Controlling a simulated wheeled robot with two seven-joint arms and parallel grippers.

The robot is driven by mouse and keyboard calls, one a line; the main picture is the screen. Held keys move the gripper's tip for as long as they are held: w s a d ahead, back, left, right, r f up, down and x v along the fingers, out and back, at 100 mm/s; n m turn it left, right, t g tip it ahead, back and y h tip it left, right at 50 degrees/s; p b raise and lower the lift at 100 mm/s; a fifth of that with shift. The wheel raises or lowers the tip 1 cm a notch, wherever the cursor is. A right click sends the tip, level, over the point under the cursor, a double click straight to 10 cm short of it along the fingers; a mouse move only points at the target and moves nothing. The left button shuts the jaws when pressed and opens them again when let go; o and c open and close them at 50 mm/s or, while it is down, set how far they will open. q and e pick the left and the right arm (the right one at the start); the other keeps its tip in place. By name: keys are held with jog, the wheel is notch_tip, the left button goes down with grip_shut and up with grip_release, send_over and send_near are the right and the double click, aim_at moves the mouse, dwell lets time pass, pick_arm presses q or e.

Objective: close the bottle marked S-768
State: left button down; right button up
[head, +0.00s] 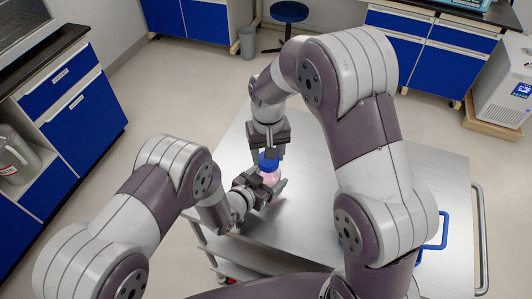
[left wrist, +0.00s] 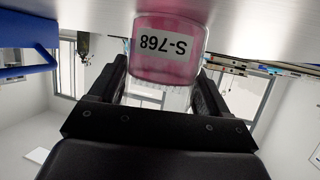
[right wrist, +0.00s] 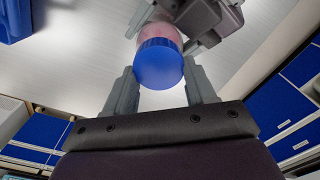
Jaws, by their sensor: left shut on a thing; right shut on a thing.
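The bottle (head: 269,177) is clear with pink contents and stands above the steel table. My left gripper (head: 264,187) is shut around the bottle's body from the side. The blue cap (head: 268,161) is at the bottle's top, in line with it; it also shows in the right wrist view (right wrist: 159,64). My right gripper (head: 268,149) points down from above and is shut on the cap. I cannot tell whether the cap is fully seated; the bottle's neck is hidden.
The steel table (head: 310,240) around the bottle is mostly clear. A blue handle-like item (head: 440,232) is at the table's right side. Blue cabinets (head: 85,110) stand to the left, and a stool (head: 289,12) and bin (head: 247,42) stand behind on the floor.

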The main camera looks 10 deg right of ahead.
jog(key=m, duration=0.4)
jog(key=shift+d, duration=0.15)
jog(key=m, duration=0.4)
jog(key=shift+s+d, duration=0.1)
jog(key=m, duration=0.4)
jog(key=shift+s+d+m, duration=0.1)
jog(key=shift+m, duration=0.3)
jog(key=m, duration=0.3)
jog(key=shift+s+m, duration=0.1)
jog(key=shift+m, duration=0.3)
jog(key=m, duration=0.3)
jog(key=shift+s+m, duration=0.15)
jog(key=shift+m, duration=0.25)
jog(key=m, duration=0.4)
jog(key=shift+s, duration=0.1)
jog(key=m, duration=0.3)
jog(key=shift+s, duration=0.1)
jog(key=m, duration=0.4)
jog(key=shift+a+m, duration=0.25)
jog(key=shift+m, duration=0.15)
